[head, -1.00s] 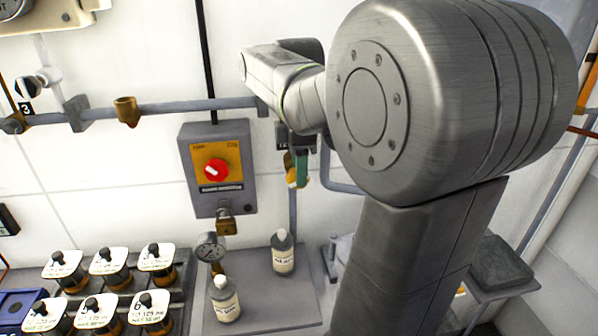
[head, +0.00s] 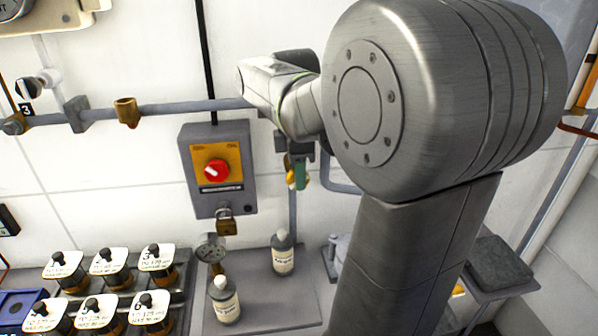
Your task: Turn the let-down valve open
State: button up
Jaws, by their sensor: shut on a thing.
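The let-down valve appears to be the small brass-yellow fitting (head: 290,179) on the vertical pipe right of the grey switch box. My gripper (head: 299,172) is at this fitting, pointing down, with a green part showing at its tip. It is shut on the valve, though the contact is small and partly hidden by the gripper. I cannot tell the handle's angle. My arm covers what lies to the right.
A grey box with a red knob (head: 215,170) and a padlock (head: 227,221) hangs left of my gripper. Several black-knobbed jars (head: 110,263) stand lower left. A horizontal pipe (head: 185,107) crosses the wall.

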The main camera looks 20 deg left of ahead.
jog(key=shift+s+a+r+t+h+p, duration=0.15)
jog(key=shift+a+t+h+p, duration=0.1)
jog(key=shift+t+h+p, duration=0.6)
jog(key=shift+a+t+h+p, duration=0.1)
jog(key=shift+t+h+p, duration=0.55)
jog(key=shift+h, duration=0.8)
jog(key=shift+f, duration=0.2)
jog(key=o, duration=1)
jog(key=shift+s+a+r, duration=0.1)
jog(key=v, duration=1.3)
jog(key=shift+a+r, duration=0.2)
jog(key=shift+r, duration=0.05)
